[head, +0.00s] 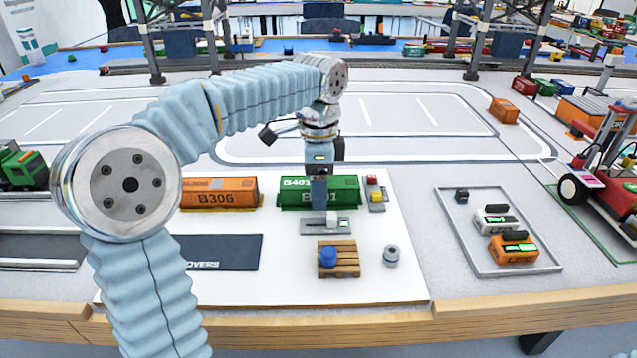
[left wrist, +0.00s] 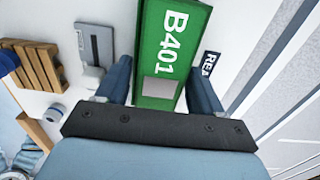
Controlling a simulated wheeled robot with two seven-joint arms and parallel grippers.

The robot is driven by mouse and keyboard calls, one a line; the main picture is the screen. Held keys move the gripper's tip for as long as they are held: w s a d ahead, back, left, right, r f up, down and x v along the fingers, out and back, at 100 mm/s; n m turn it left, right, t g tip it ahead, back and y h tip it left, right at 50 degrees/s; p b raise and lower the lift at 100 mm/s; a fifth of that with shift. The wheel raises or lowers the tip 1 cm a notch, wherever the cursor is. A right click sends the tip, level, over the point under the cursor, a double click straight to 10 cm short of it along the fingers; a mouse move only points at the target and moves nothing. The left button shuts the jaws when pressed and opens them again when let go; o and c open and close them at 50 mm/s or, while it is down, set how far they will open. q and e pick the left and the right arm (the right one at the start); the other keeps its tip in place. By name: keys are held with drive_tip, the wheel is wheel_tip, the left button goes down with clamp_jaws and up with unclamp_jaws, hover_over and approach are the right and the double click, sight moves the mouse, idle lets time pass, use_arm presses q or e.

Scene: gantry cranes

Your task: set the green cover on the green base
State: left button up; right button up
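The green cover (head: 296,183), lettered B401, appears to sit on the green base (head: 345,198) near the back of the white board. The seam between them is hard to see. The left wrist view shows the cover from above (left wrist: 172,35), with a grey patch on it. My left gripper (head: 319,192) points down at it. Its fingers (left wrist: 158,85) stand on either side of the green piece, very close to its long sides. I cannot tell whether they press on it. My right gripper is not in view.
An orange container (head: 215,193) lettered B306 stands left of the green one. The dark covers mat (head: 215,252) is bare. A small pallet (head: 338,259) with a blue piece, a grey ring (head: 391,256) and a grey fixture (head: 332,223) lie in front.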

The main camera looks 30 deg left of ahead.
use_arm(q)
drive_tip(key=shift+o, duration=0.7)
drive_tip(key=shift+r, duration=0.1)
drive_tip(key=shift+r, duration=0.25)
wheel_tip(320, 180, up, 12)
drive_tip(key=shift+f, duration=0.15)
